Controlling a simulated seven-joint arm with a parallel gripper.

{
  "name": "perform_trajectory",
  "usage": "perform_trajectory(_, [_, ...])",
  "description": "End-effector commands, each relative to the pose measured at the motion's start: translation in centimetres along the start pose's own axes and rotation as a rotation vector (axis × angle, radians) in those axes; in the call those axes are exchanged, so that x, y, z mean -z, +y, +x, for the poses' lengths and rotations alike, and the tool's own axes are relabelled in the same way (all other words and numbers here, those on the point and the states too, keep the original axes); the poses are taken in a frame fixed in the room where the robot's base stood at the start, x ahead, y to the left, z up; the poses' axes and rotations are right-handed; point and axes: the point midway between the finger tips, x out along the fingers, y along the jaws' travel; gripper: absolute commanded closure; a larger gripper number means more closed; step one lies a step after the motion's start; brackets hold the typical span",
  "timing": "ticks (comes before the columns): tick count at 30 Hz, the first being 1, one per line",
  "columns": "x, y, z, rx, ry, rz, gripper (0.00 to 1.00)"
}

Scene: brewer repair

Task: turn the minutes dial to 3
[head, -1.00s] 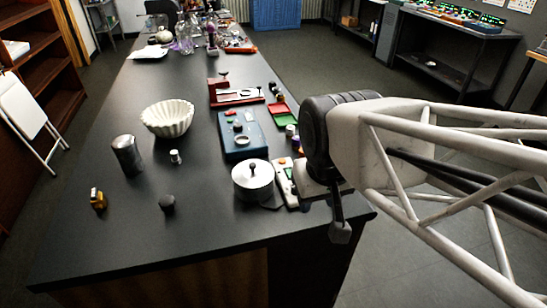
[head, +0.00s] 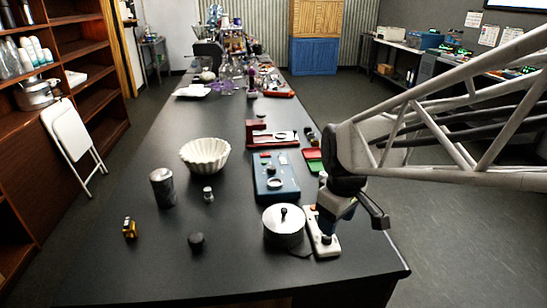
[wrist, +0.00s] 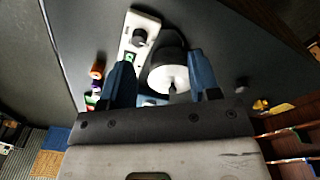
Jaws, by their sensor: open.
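A long white device (head: 322,238) lies on the dark table near its right front corner. In the wrist view the same device (wrist: 129,42) carries a dark round knob (wrist: 139,38) and a green part (wrist: 130,57). The knob is the likely minutes dial, but its markings are too small to read. My gripper (head: 332,222) points down over the device in the head view and partly hides it. In the wrist view its blue fingers (wrist: 160,70) are spread apart with nothing held; the knob lies beyond the left fingertip. Contact with the device cannot be told.
A lidded metal pot (head: 284,226) stands directly left of the device, close to my fingers. Behind are a blue box (head: 275,178) and a red-and-green tray (head: 313,161). A white fluted bowl (head: 205,155), metal canister (head: 162,188) and dark knob-like piece (head: 196,241) stand left.

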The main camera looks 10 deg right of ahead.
Motion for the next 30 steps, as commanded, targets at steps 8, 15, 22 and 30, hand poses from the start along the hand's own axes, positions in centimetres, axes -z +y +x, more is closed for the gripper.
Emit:
perform_trajectory(8, [3.5, 3.9, 3.6, 0.057, -0.049, -0.269, 0.43])
perform_trajectory(15, [4.8, 5.4, 5.4, 0.085, -0.062, -0.388, 0.43])
perform_trajectory(22, [4.9, 5.6, 5.6, 0.088, -0.063, -0.403, 0.43])
perform_trajectory(30, [4.9, 5.5, 5.7, 0.088, -0.063, -0.403, 0.43])
